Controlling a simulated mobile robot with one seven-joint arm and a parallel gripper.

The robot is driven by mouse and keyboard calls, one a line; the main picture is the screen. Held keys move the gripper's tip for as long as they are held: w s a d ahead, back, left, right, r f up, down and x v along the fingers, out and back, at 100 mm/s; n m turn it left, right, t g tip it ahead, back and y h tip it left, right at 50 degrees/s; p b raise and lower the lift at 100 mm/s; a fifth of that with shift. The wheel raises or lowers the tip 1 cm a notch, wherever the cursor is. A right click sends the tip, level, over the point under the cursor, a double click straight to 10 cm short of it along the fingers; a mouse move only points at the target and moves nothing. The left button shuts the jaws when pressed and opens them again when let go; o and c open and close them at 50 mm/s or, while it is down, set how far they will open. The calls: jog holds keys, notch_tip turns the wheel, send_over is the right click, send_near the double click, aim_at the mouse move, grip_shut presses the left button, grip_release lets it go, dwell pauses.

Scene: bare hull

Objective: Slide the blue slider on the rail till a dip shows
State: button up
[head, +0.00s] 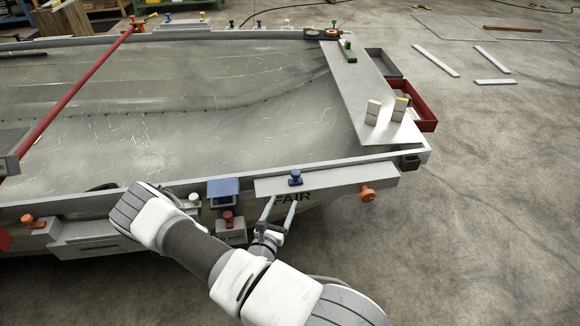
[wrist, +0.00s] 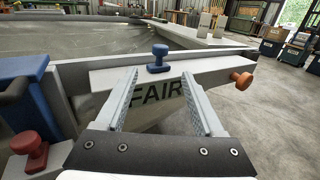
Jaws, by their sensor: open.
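The blue slider (head: 295,178) is a small blue knob on a block, standing on top of a pale grey rail (head: 340,177) along the hull's near edge. In the wrist view the blue slider (wrist: 159,58) stands straight ahead, centred between the fingers and beyond their tips. My gripper (head: 282,202) is open and empty, just in front of and below the rail, with its fingers pointing at it. The gripper (wrist: 160,82) spans part of the lettering FAIR on the side below the rail (wrist: 212,67). I see no clear dip in the rail.
An orange knob (head: 367,194) sticks out at the rail's right end. A blue block (head: 223,188) and a red knob (head: 228,218) stand left of my gripper. A board (head: 375,95) with two pale blocks lies across the hull's right end. The floor at right is clear nearby.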

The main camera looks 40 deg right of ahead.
aim_at(298, 171)
jog(key=b+x, duration=0.2)
jog(key=x, duration=1.5)
jog(key=shift+d+b, duration=0.1)
jog(key=shift+b, duration=0.25)
jog(key=shift+c, duration=0.2)
grip_shut()
dwell(0.4)
